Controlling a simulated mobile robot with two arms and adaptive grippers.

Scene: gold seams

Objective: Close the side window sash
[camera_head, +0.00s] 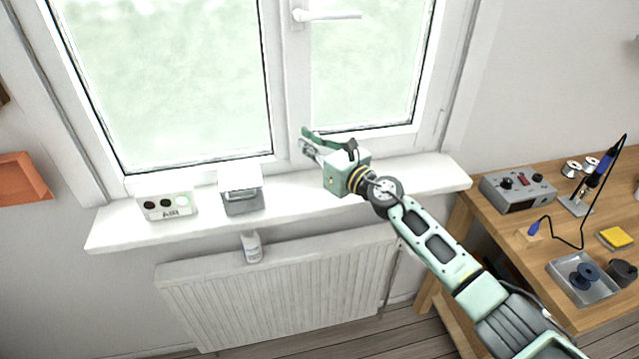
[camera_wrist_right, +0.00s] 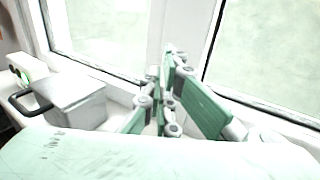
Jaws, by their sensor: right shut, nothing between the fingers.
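The window has a wide left pane and a narrower right sash (camera_head: 372,134) with a white handle (camera_head: 332,15) at its upper left, lying horizontal. The sash looks flush or nearly flush with the frame; I cannot tell whether a small gap is there. My right gripper (camera_head: 305,140) is shut and empty, at the lower left corner of the sash near the middle post. In the right wrist view its green fingers (camera_wrist_right: 170,62) point at the post between the panes. Whether they touch it is unclear. My left gripper is not in view.
On the white sill (camera_head: 290,190) stand an air monitor box (camera_head: 167,206) and a grey-white box with a handle (camera_head: 241,190). A wooden workbench (camera_head: 490,235) with soldering tools stands at right.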

